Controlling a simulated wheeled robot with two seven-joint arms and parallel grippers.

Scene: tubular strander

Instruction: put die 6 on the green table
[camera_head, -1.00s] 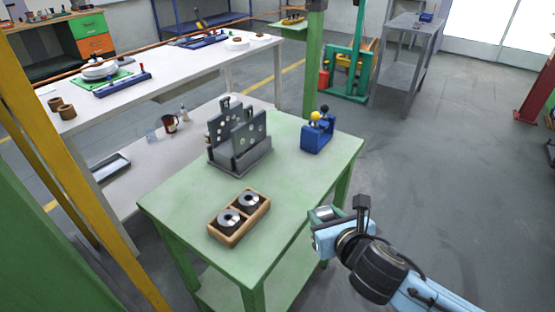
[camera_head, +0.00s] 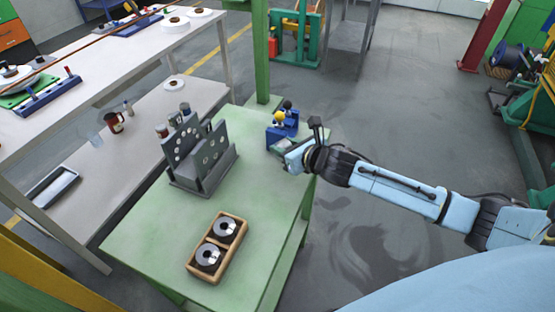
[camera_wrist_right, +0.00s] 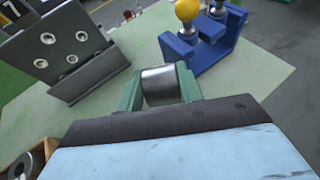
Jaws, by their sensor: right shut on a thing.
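The green table (camera_head: 140,240) stands in the middle of the head view. My right gripper (camera_head: 285,152) is over its back right part, next to the blue stand. In the right wrist view my right gripper (camera_wrist_right: 160,88) is shut on a short shiny metal cylinder, a die (camera_wrist_right: 161,86), held between its green fingers. I cannot read a number on it. The die appears above the tabletop; whether it touches the table I cannot tell. My left gripper is not in view.
A grey rack (camera_head: 205,170) with holed plates stands on the table. A wooden tray (camera_head: 192,274) with two round dies lies at the front. A blue stand (camera_head: 275,135) with yellow and black knobs is at the back right. Clear tabletop lies between rack and right edge.

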